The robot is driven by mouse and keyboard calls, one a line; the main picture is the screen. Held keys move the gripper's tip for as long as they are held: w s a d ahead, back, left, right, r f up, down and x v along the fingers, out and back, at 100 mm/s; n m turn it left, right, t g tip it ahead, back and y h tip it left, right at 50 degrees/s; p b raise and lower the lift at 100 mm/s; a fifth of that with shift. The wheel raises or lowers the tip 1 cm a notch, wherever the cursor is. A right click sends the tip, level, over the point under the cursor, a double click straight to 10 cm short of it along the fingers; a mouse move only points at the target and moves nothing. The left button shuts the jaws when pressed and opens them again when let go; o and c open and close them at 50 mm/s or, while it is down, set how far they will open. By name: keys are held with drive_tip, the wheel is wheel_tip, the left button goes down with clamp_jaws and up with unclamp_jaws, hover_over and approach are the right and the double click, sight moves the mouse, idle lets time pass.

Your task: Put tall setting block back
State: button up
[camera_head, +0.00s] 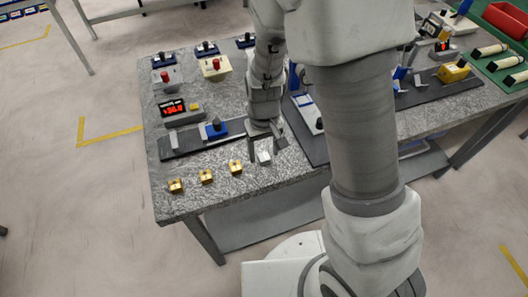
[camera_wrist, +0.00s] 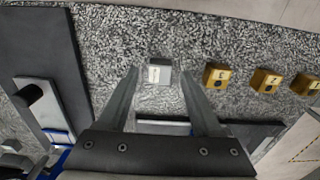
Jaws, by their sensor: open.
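A small silver-grey block with a white label (camera_head: 264,157) stands on the speckled stone bench top near its front edge. It also shows in the wrist view (camera_wrist: 158,73), between the lines of the two fingers with a gap on each side. I cannot tell whether this is the tall setting block. My gripper (camera_head: 267,151) is open and empty, pointing down at the block; the fingers also show in the wrist view (camera_wrist: 159,71). Whether the fingertips are level with the block or above it is unclear.
Three gold numbered blocks (camera_head: 206,177) stand in a row left of the silver block. A dark strip with a blue-topped device (camera_head: 215,129) lies behind them, near a red-lit display (camera_head: 174,107). Another dark plate (camera_head: 309,145) lies to the right. Bare stone surrounds the silver block.

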wheel_tip(320, 180, up, 11)
drive_tip(key=p, duration=0.1)
wheel_tip(320, 180, up, 11)
drive_tip(key=m+t+y, duration=0.1)
drive_tip(key=m+t, duration=0.1)
drive_tip(key=t, duration=0.1)
hover_over(264, 157)
drive_tip(key=s+d, duration=0.4)
drive_tip(key=d, duration=0.2)
drive_tip(key=s+d+r+m+t+h, duration=0.1)
drive_tip(key=s+d+r+t, duration=0.1)
drive_tip(key=s+d+r, duration=0.2)
drive_tip(key=s+r, duration=0.2)
drive_tip(key=s, duration=0.2)
drive_tip(key=shift+s+d+r+t, duration=0.15)
drive_tip(key=shift+d+t, duration=0.15)
drive_tip(key=shift+a, duration=0.1)
